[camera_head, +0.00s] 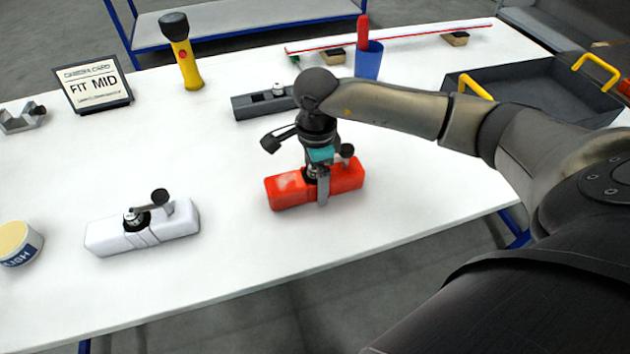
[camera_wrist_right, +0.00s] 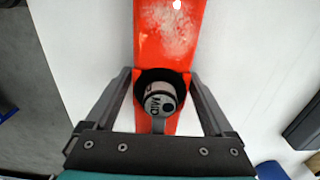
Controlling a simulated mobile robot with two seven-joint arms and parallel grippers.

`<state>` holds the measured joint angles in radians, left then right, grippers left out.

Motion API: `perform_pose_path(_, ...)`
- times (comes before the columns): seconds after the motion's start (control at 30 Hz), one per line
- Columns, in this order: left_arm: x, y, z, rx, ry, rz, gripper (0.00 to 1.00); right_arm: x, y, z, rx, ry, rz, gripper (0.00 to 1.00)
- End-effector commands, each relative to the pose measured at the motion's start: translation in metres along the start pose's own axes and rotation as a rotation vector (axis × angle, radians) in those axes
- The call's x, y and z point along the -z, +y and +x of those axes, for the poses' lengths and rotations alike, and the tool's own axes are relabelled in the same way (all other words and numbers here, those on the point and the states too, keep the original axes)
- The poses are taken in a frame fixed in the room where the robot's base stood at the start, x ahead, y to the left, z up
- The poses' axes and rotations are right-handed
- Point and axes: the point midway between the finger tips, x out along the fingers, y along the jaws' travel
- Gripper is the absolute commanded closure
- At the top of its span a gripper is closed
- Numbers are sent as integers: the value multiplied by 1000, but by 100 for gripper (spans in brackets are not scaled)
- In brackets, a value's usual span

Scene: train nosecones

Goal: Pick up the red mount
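The red mount (camera_head: 346,178) is a long red block with a worn pale patch, lying on the white table. It has a black round socket and a small black knob on top. My right gripper (camera_head: 318,186) is over its middle, pointing down, with one finger in front of the near side. In the right wrist view the red mount (camera_wrist_right: 168,40) runs between the two spread fingers (camera_wrist_right: 160,72), and a part marked "MID" sits in its socket. The fingers look open, close to its sides; contact is hard to judge. My left gripper is not in view.
A white mount (camera_head: 170,222) lies to the left and a grey mount (camera_head: 255,108) behind. A card reading "FIT MID" (camera_head: 93,84), a yellow torch (camera_head: 188,66), a blue cup (camera_head: 368,62) and a dark tray with yellow handles (camera_head: 540,95) stand around. The table's front centre is clear.

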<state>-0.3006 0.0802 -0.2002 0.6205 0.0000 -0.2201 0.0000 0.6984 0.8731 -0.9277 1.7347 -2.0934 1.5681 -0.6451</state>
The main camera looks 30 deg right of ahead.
Motion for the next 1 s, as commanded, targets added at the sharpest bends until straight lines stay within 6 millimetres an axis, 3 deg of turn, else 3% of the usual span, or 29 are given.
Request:
perform_pose_path(0.07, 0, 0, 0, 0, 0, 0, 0, 0, 0, 0, 0, 0, 0, 22)
perform_pose_path(0.73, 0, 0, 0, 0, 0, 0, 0, 0, 0, -1, 0, 0, 0, 98)
perform_pose_path(1.0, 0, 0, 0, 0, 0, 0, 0, 0, -1, -2, 2, -1, 1, 100)
